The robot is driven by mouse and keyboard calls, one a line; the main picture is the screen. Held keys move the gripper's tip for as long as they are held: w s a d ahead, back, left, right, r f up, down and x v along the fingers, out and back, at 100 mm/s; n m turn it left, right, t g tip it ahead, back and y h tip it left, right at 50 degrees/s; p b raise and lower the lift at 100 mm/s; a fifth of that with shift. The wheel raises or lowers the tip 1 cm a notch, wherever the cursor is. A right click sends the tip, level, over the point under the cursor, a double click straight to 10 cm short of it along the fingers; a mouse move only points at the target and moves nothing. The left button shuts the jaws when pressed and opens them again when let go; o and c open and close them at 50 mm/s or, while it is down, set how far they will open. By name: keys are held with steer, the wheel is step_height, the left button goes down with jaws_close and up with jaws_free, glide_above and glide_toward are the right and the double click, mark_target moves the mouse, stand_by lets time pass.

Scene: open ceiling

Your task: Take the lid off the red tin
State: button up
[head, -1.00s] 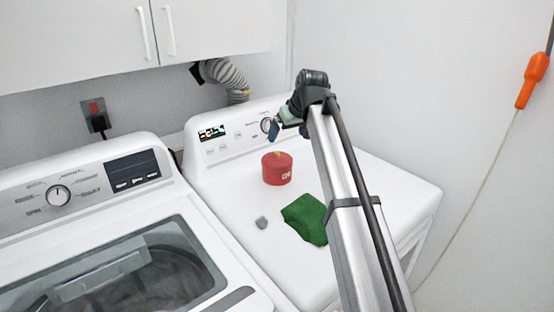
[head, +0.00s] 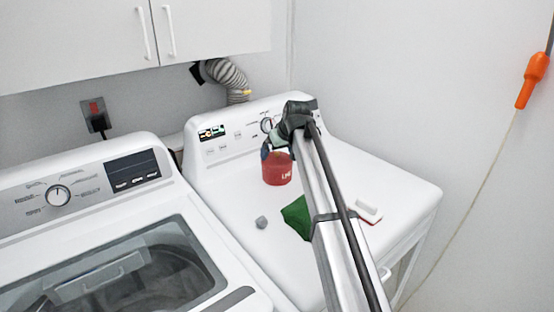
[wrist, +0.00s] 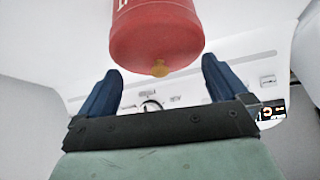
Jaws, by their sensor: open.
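The red tin (head: 277,171) stands upright on the dryer top, with white lettering on its side. Its red lid (wrist: 150,45) has a small yellowish knob (wrist: 160,69), seen in the wrist view. My gripper (head: 266,152) is above and partly in front of the tin's top in the head view, hiding part of the lid. In the wrist view, its blue fingers are open and empty, with the knob roughly centred ahead between their tips. They appear apart from the tin.
A green cloth (head: 293,215) lies in front of the tin, partly behind my arm. A small grey object (head: 261,222) lies to its left. A white and red object (head: 368,211) lies right of my arm. The dryer's control panel (head: 225,134) rises behind.

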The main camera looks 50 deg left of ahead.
steer(key=shift+a+f, duration=0.15)
steer(key=shift+f, duration=0.15)
steer(key=c, duration=1.3)
